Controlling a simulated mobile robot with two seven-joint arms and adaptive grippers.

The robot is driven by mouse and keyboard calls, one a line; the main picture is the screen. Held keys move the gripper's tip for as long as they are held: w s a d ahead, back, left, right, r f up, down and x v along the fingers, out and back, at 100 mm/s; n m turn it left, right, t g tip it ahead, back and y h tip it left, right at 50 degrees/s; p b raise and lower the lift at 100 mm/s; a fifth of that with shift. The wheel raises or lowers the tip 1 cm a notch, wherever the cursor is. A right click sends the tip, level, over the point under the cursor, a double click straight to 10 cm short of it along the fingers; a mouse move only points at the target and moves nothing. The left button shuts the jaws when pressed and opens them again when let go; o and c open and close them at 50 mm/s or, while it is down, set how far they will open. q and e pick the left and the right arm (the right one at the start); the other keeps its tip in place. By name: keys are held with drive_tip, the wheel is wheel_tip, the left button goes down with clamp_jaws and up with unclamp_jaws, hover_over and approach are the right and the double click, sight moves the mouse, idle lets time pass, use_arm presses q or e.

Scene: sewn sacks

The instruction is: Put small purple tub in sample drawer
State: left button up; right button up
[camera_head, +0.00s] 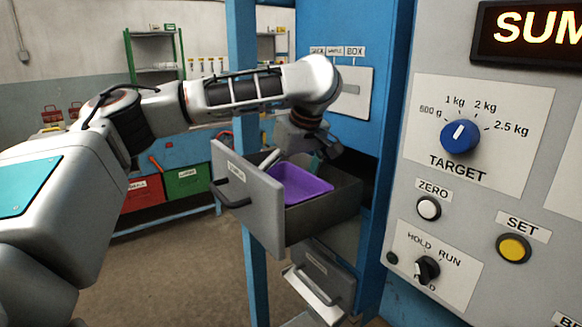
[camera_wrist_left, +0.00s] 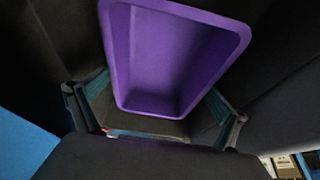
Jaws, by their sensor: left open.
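The small purple tub (camera_head: 302,186) sits inside the pulled-out grey sample drawer (camera_head: 246,198), open side up, close behind the drawer front. My left arm reaches over the drawer from the left. My left gripper (camera_head: 294,160) is down at the tub's far side, open, partly hidden by its own wrist. In the left wrist view the tub (camera_wrist_left: 178,52) is empty, and the open fingers (camera_wrist_left: 158,110) stand apart on either side of its lower end. Whether they touch it I cannot tell. My right gripper is not in view.
A blue cabinet frame (camera_head: 245,120) stands beside the drawer. Below is another grey tray or drawer (camera_head: 312,295). A control panel with a blue target knob (camera_head: 460,136) fills the right. Red (camera_head: 143,193) and green (camera_head: 188,181) bins stand behind, beyond open floor.

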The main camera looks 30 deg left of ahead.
use_arm(q)
drive_tip(key=v, duration=1.2)
drive_tip(key=shift+f, duration=0.1)
